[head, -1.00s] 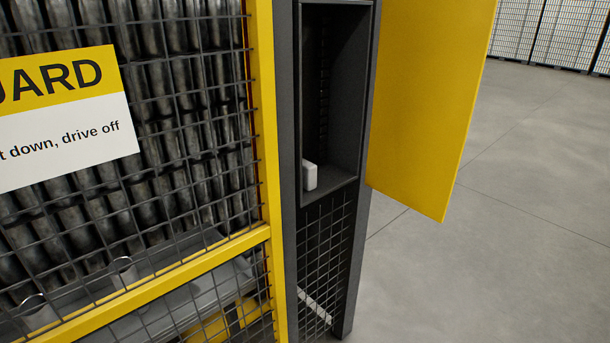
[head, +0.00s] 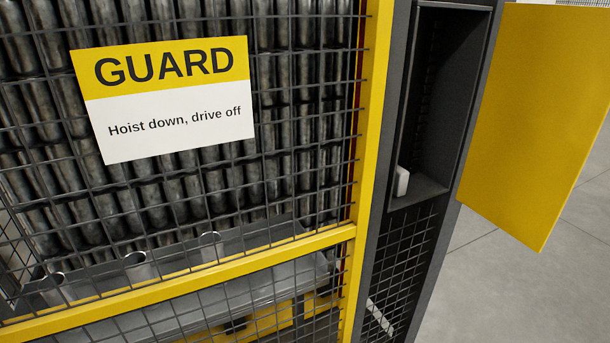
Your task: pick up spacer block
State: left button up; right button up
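A small white block (head: 402,182), which looks like the spacer block, stands on the floor of a dark open cabinet compartment (head: 428,190), right of centre in the head view. It is at the compartment's left front, partly hidden by the frame post. Neither of my grippers shows in the head view.
The yellow cabinet door (head: 525,120) hangs open to the right. A yellow-framed mesh guard (head: 250,262) with a GUARD sign (head: 165,97) fills the left; metal cylinders stand behind it. Open grey floor (head: 500,270) lies at the lower right.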

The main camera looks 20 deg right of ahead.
aim_at(402, 177)
jog(key=u, duration=1.25)
jog(key=k, duration=0.75)
jog(key=z, duration=1.4)
